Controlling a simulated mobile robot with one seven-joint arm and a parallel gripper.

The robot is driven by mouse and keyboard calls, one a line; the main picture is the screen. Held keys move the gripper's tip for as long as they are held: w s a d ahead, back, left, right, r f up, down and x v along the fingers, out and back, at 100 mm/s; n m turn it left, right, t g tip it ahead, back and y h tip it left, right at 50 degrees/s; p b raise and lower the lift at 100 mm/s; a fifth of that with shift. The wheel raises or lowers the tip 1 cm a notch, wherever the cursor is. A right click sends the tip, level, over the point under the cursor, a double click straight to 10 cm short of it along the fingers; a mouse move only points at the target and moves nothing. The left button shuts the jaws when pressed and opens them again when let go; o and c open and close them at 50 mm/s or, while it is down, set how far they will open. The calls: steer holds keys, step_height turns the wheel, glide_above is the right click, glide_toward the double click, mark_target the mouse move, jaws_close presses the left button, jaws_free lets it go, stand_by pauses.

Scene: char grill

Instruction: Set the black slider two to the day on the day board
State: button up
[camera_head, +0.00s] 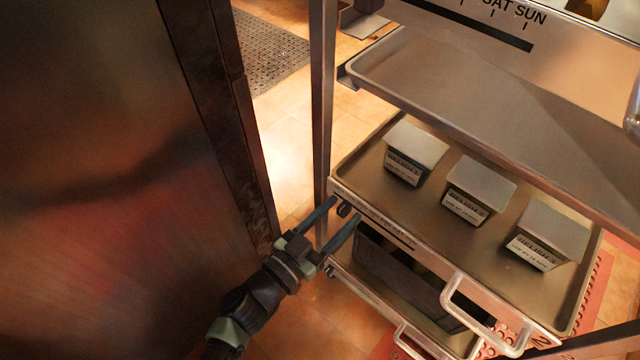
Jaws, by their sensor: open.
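My gripper (345,206) is open, with its two blue-grey fingers at the left end of the front edge of the middle tray. A small black knob (344,211), likely the slider, shows between the fingertips. I cannot tell whether the fingers touch it. A day board strip (384,224) with small lettering and a dark slot runs along this front edge, to the right of the fingers. Its letters are too small to read. A "2" is marked at the right end of this front edge. Another day board (480,22) above reads "SAT SUN" beside a dark slot.
Several trays sit in a metal rack with an upright post (322,100) close to my gripper. Three labelled metal containers (480,182) stand on the middle tray (400,205). A handle (490,305) sticks out in front. A large metal panel (110,170) fills the left.

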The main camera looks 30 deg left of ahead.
steer(key=p+v, duration=0.2)
steer(key=v, duration=1)
steer(key=shift+s+p, duration=0.35)
steer(key=shift+p, duration=0.05)
steer(key=shift+a+r, duration=0.1)
